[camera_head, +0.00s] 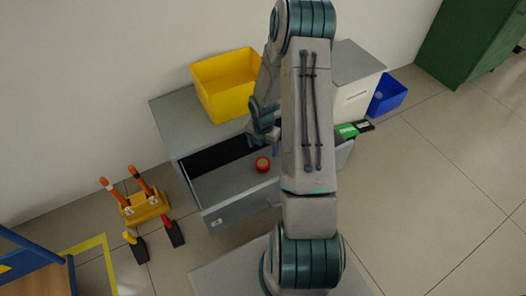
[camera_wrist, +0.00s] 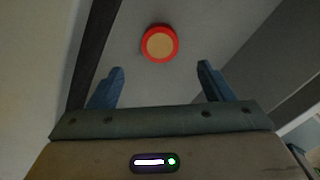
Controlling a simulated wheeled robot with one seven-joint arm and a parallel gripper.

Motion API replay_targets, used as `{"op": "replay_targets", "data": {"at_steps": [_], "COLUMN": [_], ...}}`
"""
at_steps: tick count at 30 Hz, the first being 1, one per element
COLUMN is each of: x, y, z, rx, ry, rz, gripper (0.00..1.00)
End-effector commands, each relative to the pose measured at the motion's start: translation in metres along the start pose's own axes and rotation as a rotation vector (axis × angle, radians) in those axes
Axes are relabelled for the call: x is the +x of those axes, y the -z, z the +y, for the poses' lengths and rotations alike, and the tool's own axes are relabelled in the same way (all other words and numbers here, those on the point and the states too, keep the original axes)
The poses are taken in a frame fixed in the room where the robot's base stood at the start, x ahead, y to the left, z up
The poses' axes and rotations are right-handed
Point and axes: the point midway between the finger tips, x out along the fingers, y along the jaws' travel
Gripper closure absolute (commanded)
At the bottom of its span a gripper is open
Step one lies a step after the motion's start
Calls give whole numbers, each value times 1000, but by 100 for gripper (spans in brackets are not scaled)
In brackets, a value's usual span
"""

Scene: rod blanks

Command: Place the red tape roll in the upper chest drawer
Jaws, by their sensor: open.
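The red tape roll (camera_head: 263,164), a red ring with a tan centre, lies flat inside the pulled-out upper drawer (camera_head: 225,213) of the grey chest (camera_head: 172,122). In the wrist view the tape roll (camera_wrist: 160,44) rests on the drawer floor, ahead of and between my fingertips, touching neither. My gripper (camera_wrist: 161,78) is open and empty, its two blue fingers spread above the drawer. In the head view my arm hides part of the drawer's right side and most of my gripper.
A yellow bin (camera_head: 228,84) stands on the chest top. A blue bin (camera_head: 388,96) and a green cabinet (camera_head: 468,40) are at the right. A yellow holder with orange-handled tools (camera_head: 144,206) is on the floor at the left.

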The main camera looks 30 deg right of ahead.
Motion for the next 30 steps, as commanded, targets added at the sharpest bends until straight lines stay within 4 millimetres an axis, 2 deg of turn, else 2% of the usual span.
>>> {"op": "replay_targets", "data": {"at_steps": [1,8,11,13,20,24,30], "x": [-13,-33,-48,-66,-149,-194,-248], "y": [-1,0,4,9,47,78,130], "z": [0,0,1,3,0,-7,-23], "rx": [2,10,70,158,635,947,1392], "ry": [-2,0,8,15,19,-5,-59], "rz": [-2,-3,-14,-29,-92,-115,-107], "gripper": [26,26,26,26,26,26,26]}}
